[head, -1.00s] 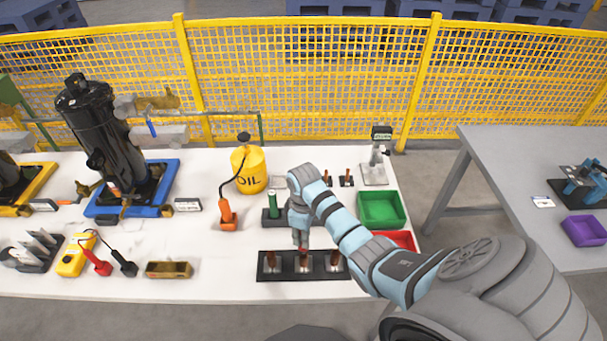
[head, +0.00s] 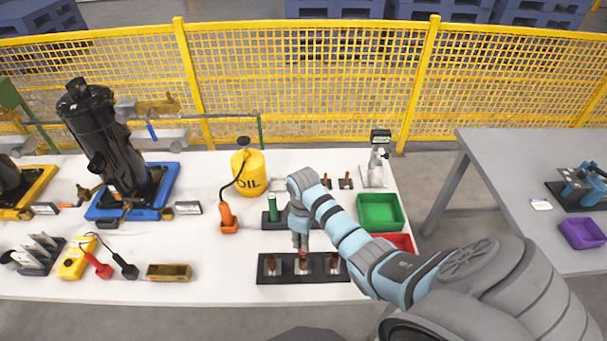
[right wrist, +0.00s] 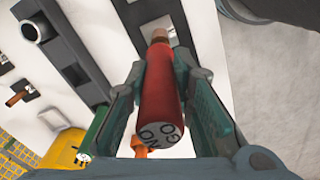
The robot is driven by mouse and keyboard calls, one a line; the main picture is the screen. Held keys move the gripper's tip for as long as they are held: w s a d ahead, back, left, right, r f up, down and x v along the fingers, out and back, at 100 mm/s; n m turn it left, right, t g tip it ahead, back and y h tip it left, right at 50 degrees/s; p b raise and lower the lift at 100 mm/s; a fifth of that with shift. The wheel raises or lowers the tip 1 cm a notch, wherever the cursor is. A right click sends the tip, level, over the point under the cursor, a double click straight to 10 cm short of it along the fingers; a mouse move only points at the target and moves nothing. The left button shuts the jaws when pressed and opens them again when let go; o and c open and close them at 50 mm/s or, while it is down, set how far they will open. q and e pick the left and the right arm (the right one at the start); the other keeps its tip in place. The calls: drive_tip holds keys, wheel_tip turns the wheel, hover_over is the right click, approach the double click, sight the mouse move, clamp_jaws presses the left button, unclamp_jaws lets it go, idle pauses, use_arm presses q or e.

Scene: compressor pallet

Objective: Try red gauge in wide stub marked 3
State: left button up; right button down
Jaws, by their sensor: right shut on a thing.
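The red gauge (right wrist: 160,95) is a red cylinder with lettering on its grey end face. My right gripper (right wrist: 165,85) is shut on it, one finger on each side. In the right wrist view the gauge's far end meets or overlaps a copper-coloured stub (right wrist: 160,34); I cannot tell whether it is inside. In the head view my right gripper (head: 301,240) points down over the middle of a dark block (head: 287,276) with three copper-brown stubs, above the middle stub (head: 304,264). The stub numbers are not readable. My left gripper is not in view.
A dark rack with a green gauge (head: 272,208) stands behind the block. The yellow oil can (head: 249,173) and orange-handled tool (head: 228,218) are left of it. A green bin (head: 381,211) and red bin (head: 404,242) lie right.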

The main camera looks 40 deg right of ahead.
drive_tip(key=shift+f+b, duration=0.35)
drive_tip(key=shift+f, duration=0.2)
drive_tip(key=shift+p, duration=0.3)
idle(1.4)
drive_tip(key=shift+r, duration=0.1)
drive_tip(key=shift+r, duration=1.45)
drive_tip(key=shift+f+b, duration=0.4)
drive_tip(key=shift+f, duration=0.65)
drive_tip(key=shift+p, duration=0.45)
drive_tip(key=shift+f+b, duration=0.4)
drive_tip(key=shift+f, duration=0.1)
